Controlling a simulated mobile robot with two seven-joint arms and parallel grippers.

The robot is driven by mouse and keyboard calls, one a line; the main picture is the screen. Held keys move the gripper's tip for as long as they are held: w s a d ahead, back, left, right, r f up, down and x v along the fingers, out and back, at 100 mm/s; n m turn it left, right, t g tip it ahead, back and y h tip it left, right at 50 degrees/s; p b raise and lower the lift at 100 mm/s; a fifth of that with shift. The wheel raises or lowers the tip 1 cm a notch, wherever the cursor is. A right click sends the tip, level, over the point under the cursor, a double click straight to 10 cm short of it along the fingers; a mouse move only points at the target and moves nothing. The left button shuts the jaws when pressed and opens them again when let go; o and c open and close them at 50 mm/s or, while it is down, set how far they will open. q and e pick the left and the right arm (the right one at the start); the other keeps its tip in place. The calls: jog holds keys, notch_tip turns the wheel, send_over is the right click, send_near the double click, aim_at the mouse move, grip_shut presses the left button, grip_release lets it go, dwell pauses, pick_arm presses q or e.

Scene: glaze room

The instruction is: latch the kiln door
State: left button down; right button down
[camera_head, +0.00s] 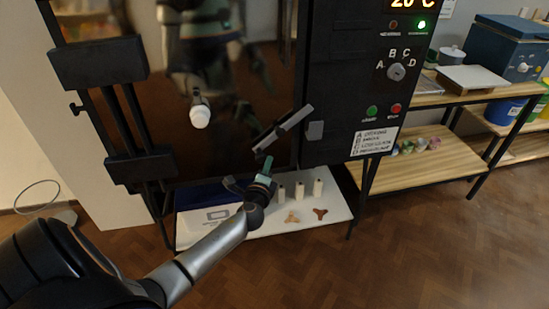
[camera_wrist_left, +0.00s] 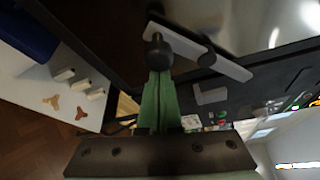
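The kiln door (camera_head: 232,80) is dark and glossy and stands close against the black control housing, but I cannot tell whether it is fully closed. Its latch lever (camera_head: 285,127), a grey bar, is tilted, its right end raised toward the housing. A small grey catch block (camera_head: 315,130) sits to its right. In the left wrist view the lever (camera_wrist_left: 205,50) has a dark round knob (camera_wrist_left: 158,50) at its left end. My left gripper (camera_head: 267,166) has green fingers, close together, with their tips at the knob; contact is unclear. My right gripper is out of view.
A white board (camera_head: 335,207) with several cream posts and two tripod pieces lies below the door. A control panel with buttons and a dial (camera_head: 396,72) is on the right. A wooden shelf (camera_head: 415,165) stands beyond. Black hinges (camera_head: 98,62) are on the left.

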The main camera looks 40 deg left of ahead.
aim_at(258, 153)
pick_arm(q)
jog(key=shift+s+a+r+p, duration=0.3)
jog(key=shift+s+r+p, duration=0.05)
jog(key=shift+r, duration=0.2)
jog(key=shift+s+a+r+p, duration=0.3)
jog(key=shift+r, duration=0.2)
jog(key=shift+s+a+r+p, duration=0.2)
jog(key=shift+r+p, duration=0.2)
jog(key=shift+r, duration=0.15)
jog(key=shift+s+a+r+p, duration=0.15)
jog(key=shift+r+p, duration=0.2)
jog(key=shift+r, duration=0.2)
jog(key=shift+r, duration=0.25)
